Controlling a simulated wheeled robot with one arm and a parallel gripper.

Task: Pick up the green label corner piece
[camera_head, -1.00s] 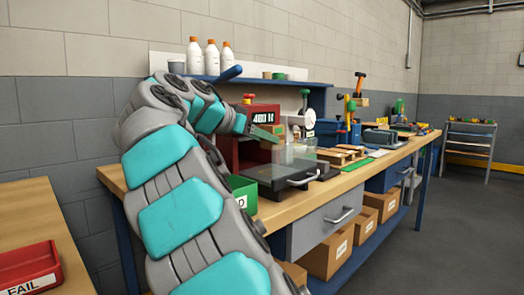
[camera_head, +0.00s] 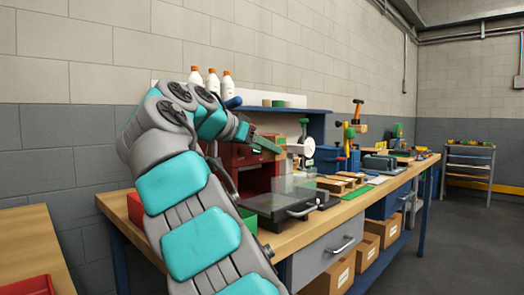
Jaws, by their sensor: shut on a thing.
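My gripper (camera_head: 265,143) is at the end of my grey and teal arm, in front of the red machine (camera_head: 240,160) on the workbench. It is shut on a small piece (camera_head: 271,139), of which only a brownish part shows beside the green fingers. The piece is too small and too covered to make out its label. The gripper is above the bench top, left of the white dial gauge (camera_head: 301,147).
A black tray with a clear guard (camera_head: 290,185) stands on the bench (camera_head: 300,232) below and right of my gripper. White bottles (camera_head: 212,80) stand on the shelf behind. Wooden pieces (camera_head: 340,183) lie to the right. A red bin (camera_head: 30,285) is at lower left.

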